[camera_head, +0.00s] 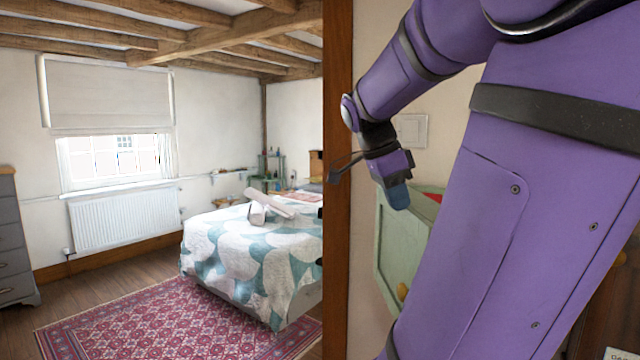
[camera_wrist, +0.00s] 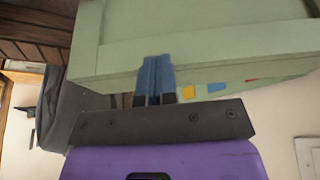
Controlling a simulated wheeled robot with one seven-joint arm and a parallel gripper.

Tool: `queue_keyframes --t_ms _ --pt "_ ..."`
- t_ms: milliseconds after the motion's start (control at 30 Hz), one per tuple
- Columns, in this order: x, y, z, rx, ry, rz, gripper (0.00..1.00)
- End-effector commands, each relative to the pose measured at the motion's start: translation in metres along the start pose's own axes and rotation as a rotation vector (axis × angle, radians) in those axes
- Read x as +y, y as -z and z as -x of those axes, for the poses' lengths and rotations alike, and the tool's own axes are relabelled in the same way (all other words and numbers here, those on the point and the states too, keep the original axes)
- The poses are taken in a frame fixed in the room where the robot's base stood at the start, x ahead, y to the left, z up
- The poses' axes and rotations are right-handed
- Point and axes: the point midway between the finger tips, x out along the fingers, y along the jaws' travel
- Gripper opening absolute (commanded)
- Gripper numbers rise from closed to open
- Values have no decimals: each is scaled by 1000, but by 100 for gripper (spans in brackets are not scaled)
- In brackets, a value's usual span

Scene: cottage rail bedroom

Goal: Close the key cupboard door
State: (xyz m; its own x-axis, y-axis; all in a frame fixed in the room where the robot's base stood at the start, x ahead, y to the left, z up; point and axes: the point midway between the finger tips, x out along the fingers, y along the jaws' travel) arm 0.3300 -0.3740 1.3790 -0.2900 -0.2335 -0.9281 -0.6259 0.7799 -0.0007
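The key cupboard is a pale green wall box, partly hidden behind my arm in the head view. A green framed panel of it, which looks like the door (camera_head: 398,245), shows with a round wooden knob (camera_head: 402,292) low down. A red patch (camera_head: 435,197) shows beside its top edge. In the wrist view a green panel (camera_wrist: 200,30) fills the top, with yellow, blue and red tags (camera_wrist: 216,87) along its lower edge. The door seems at least partly open; its exact angle is unclear. My gripper (camera_head: 398,196) has its blue fingers (camera_wrist: 155,78) together, empty, close to the green panel; contact is unclear.
A light switch (camera_head: 411,130) is on the wall above the cupboard. A dark wooden post (camera_head: 338,200) stands left of it. Further off are a bed (camera_head: 250,250), a red rug (camera_head: 170,320), a radiator (camera_head: 125,217) and grey drawers (camera_head: 14,245).

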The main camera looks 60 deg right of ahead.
Motion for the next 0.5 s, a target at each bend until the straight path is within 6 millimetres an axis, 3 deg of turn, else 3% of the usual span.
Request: queue_keyframes --t_ms 200,500 --pt "18 47 -19 -2 77 182 0" --pt "23 109 -44 -1 179 441 0"
